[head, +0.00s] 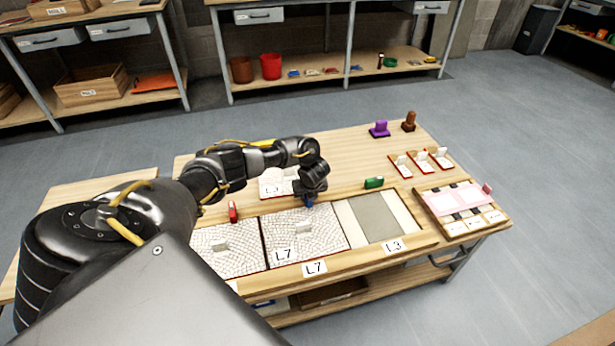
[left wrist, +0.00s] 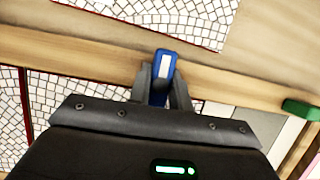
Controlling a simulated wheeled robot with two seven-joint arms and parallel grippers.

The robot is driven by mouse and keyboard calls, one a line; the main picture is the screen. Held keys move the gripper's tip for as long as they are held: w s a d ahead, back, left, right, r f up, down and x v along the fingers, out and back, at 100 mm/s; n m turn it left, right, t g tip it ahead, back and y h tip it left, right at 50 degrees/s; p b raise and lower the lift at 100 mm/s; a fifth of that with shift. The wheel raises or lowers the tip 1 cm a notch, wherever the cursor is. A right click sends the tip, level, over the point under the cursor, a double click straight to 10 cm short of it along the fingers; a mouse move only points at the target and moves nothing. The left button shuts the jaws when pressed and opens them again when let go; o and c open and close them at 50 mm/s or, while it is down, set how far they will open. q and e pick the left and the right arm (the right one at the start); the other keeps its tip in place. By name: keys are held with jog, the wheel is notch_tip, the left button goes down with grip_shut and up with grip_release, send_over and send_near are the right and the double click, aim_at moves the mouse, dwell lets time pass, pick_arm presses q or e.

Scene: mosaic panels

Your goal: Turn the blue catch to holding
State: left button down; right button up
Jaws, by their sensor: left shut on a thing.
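The blue catch (left wrist: 164,66) is on the wooden rail behind the middle mosaic panel. It has a pale stripe and points mostly along the picture's vertical in the left wrist view, across the rail. My left gripper (left wrist: 163,88) is shut on it, one finger on each side. In the head view the blue catch (head: 309,205) shows only as a small bit below my left gripper (head: 310,196). The middle mosaic panel (head: 305,235), marked L7, lies in the frame in front of it. My right gripper is in neither view.
A red catch (head: 233,211) and a green catch (head: 374,183) stand on the same rail, left and right. Another mosaic panel (head: 225,248) lies at the left; a plain grey slot (head: 377,217) is at the right.

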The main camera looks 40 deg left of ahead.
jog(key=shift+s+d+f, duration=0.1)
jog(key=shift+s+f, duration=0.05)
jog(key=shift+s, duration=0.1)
pick_arm(q)
jog(key=c, duration=1.3)
grip_release()
jog(key=shift+r, duration=0.15)
jog(key=shift+s+d+r, duration=0.1)
jog(key=shift+d+r, duration=0.05)
jog(key=shift+r, duration=0.15)
jog(key=p+v, duration=0.4)
jog(key=v, duration=0.4)
jog(key=shift+d+r, duration=0.1)
jog(key=shift+r, duration=0.3)
jog(key=shift+s+d+r, duration=0.2)
jog(key=shift+r, duration=0.3)
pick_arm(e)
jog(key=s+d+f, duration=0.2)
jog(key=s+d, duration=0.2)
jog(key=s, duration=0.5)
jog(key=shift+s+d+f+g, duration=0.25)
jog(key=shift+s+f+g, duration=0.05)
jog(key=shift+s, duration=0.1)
